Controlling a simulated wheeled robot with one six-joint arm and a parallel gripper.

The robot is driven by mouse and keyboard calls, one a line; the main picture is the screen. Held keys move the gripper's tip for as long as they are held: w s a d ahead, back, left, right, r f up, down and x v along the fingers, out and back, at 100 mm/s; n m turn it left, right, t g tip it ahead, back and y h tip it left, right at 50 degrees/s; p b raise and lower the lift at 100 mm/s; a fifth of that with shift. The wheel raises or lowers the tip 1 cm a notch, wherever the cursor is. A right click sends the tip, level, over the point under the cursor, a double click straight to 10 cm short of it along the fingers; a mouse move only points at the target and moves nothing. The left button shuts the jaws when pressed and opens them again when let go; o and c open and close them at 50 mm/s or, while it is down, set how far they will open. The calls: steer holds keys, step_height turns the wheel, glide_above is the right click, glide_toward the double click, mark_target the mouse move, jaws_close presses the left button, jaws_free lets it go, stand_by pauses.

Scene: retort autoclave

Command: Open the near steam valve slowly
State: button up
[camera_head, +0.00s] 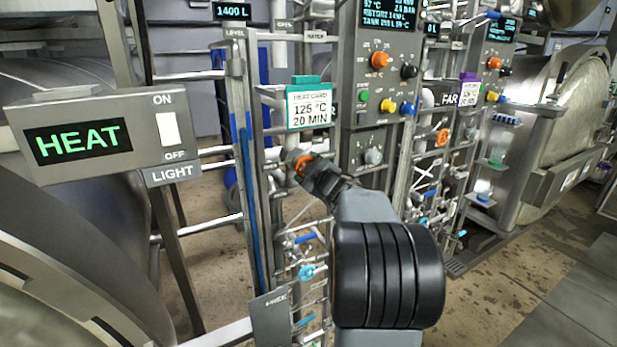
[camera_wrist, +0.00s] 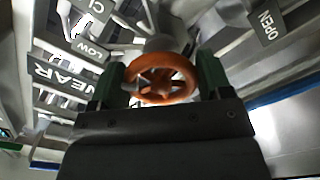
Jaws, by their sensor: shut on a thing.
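How far the wheel is turned cannot be told.
A HEAT display panel (camera_head: 85,140) with a light switch is at left. A heat card (camera_head: 309,106) reads 125 °C, 20 MIN. A control panel (camera_head: 378,75) with knobs stands behind my arm. Blue-handled valves and pipes (camera_head: 305,240) lie below. Open floor (camera_head: 520,290) is at right.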

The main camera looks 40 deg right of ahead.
steer(key=shift+n+b, duration=0.5)
steer(key=shift+n, duration=0.3)
steer(key=o, duration=0.9)
steer(key=s, duration=0.4)
steer(key=s+a, duration=0.1)
steer(key=s, duration=0.4)
steer(key=s+a, duration=0.1)
steer(key=s, duration=0.3)
steer(key=shift+s, duration=0.35)
stand_by(0.6)
